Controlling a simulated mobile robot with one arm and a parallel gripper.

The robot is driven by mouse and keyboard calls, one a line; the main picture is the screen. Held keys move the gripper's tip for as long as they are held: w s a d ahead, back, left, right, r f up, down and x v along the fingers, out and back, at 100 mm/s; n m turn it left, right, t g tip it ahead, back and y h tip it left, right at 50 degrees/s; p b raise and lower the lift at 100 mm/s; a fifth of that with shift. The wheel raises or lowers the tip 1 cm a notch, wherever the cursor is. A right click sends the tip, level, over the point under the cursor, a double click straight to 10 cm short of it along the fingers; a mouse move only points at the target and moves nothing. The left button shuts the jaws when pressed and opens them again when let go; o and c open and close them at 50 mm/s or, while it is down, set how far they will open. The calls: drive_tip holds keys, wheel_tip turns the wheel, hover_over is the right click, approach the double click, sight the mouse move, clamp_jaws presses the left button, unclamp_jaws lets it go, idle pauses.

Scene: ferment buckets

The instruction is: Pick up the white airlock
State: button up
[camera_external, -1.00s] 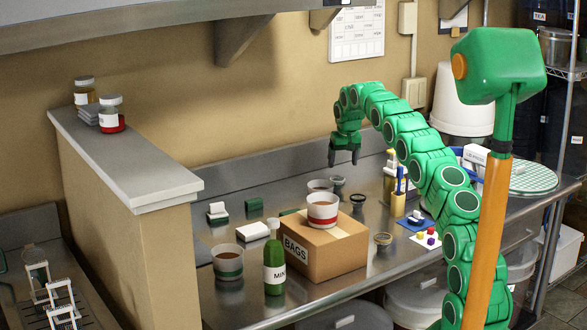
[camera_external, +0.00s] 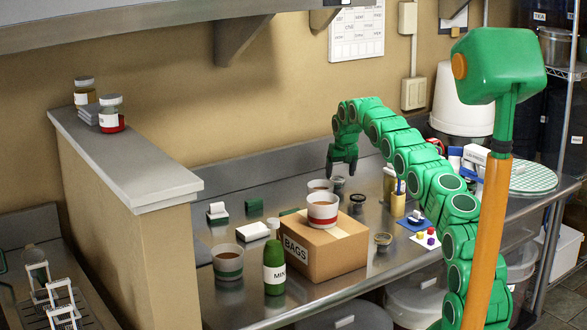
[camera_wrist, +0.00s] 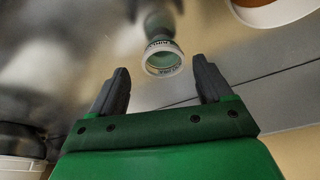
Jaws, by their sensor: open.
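A small round clear vessel with a pale, lettered rim (camera_wrist: 162,60) lies ahead of my fingertips in the wrist view. It appears to be the small jar-like piece (camera_external: 338,183) beside the far brown-filled cup in the outside view. I take it as the white airlock, but cannot be sure. My gripper (camera_external: 341,172) is open and empty, pointing down just above and behind it. In the wrist view the two dark fingers of my gripper (camera_wrist: 161,66) stand apart, with the rim showing between and beyond them.
The far cup (camera_external: 319,186) stands close by; its edge shows in the wrist view (camera_wrist: 272,14). A cardboard box (camera_external: 305,253) bears another cup (camera_external: 322,208). Two similar small jars (camera_external: 358,202) (camera_external: 383,240) stand to the right.

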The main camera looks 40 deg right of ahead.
sight(338, 178)
drive_tip(key=shift+a+x, duration=0.2)
drive_tip(key=shift+x, duration=1.75)
drive_tip(key=shift+w, duration=0.15)
drive_tip(key=c, duration=1.1)
drive_tip(key=shift+r, duration=1.7)
drive_tip(key=shift+s+r, duration=0.2)
drive_tip(key=shift+s, duration=0.1)
